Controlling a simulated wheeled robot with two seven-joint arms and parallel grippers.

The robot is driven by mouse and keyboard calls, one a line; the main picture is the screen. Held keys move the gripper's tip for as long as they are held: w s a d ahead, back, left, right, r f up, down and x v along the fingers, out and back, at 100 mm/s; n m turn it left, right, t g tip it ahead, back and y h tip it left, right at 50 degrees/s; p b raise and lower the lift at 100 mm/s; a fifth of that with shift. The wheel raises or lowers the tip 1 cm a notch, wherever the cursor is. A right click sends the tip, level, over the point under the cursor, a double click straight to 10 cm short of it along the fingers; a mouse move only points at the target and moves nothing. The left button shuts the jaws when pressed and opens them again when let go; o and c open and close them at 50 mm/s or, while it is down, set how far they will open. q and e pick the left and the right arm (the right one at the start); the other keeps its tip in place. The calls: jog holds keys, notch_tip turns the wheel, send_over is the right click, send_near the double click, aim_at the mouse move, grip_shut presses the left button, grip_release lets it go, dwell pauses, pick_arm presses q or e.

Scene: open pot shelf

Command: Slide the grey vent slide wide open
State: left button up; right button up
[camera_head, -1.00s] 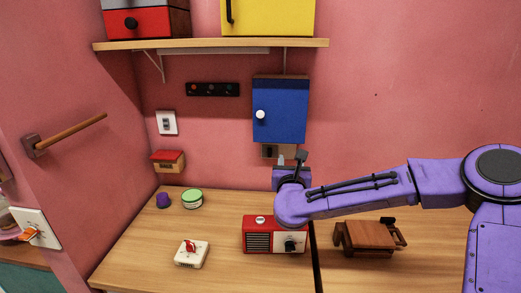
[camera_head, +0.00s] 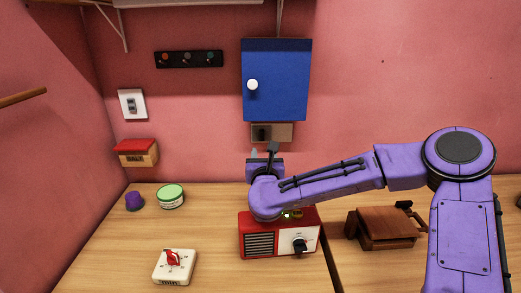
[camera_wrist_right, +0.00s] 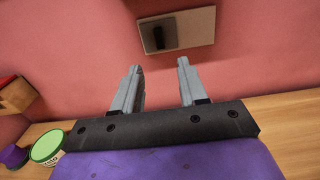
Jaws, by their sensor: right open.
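The vent slide looks to be the small grey-brown plate (camera_head: 284,131) on the pink wall just below the blue cabinet. A dark knob (camera_head: 262,134) stands on its left part. In the right wrist view the plate (camera_wrist_right: 190,27) is ahead of the fingers, with the dark knob (camera_wrist_right: 157,37) left of its middle. My right gripper (camera_wrist_right: 160,66) is open and empty, pointing at the wall below the plate and apart from it. My left gripper is not in view.
The blue cabinet (camera_head: 276,80) hangs directly above the plate. A red radio-like box (camera_head: 260,243) stands on the wooden counter below my right wrist. A brown wooden item (camera_head: 385,228) lies to the right. A red-lidded box (camera_head: 136,152) is on the wall at left.

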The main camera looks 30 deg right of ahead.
aim_at(262, 137)
jog(key=p+x, duration=0.3)
jog(key=x, duration=0.7)
jog(key=shift+w+d, duration=0.1)
jog(key=shift+w, duration=0.1)
jog(key=shift+c, duration=0.3)
